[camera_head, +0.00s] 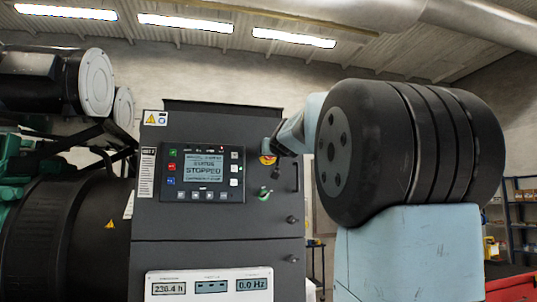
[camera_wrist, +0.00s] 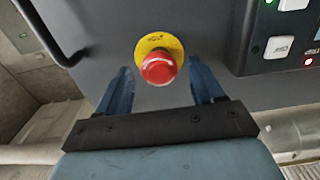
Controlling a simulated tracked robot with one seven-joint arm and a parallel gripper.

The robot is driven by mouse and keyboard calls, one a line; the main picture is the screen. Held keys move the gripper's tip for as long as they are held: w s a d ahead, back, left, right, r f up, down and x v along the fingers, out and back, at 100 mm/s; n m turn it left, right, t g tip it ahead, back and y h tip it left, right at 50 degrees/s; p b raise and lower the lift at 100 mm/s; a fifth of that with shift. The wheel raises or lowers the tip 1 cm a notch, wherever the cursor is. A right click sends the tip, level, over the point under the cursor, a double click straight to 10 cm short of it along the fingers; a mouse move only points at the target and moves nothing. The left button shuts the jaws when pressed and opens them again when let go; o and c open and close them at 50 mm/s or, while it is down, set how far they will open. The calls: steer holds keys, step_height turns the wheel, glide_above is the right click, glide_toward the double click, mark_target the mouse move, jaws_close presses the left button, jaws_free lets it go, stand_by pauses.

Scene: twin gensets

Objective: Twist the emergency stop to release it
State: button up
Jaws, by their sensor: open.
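The emergency stop is a red mushroom button (camera_wrist: 158,68) on a yellow round plate (camera_wrist: 150,43), fixed to the dark grey control cabinet. In the wrist view it shows just beyond and between the fingers of my gripper (camera_wrist: 160,88), which are apart and empty. I cannot tell the exact gap to the button. In the head view my gripper (camera_head: 280,147) is at the cabinet's right side, and only part of the yellow plate (camera_head: 266,160) shows beside it; the red button is mostly hidden there.
The control panel (camera_head: 202,172) left of the stop has a screen reading "STOPPED". A green selector switch (camera_head: 265,194) sits just below the stop. A door handle (camera_head: 296,173) stands out at the cabinet's right edge. A lower display plate (camera_head: 209,284) is underneath.

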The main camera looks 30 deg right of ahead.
steer(key=c, duration=1)
steer(key=shift+w, duration=0.1)
steer(key=shift+c, duration=0.2)
steer(key=shift+m, duration=0.3)
steer(key=shift+d+m, duration=0.1)
steer(key=shift+m, duration=3.4)
steer(key=o, duration=1)
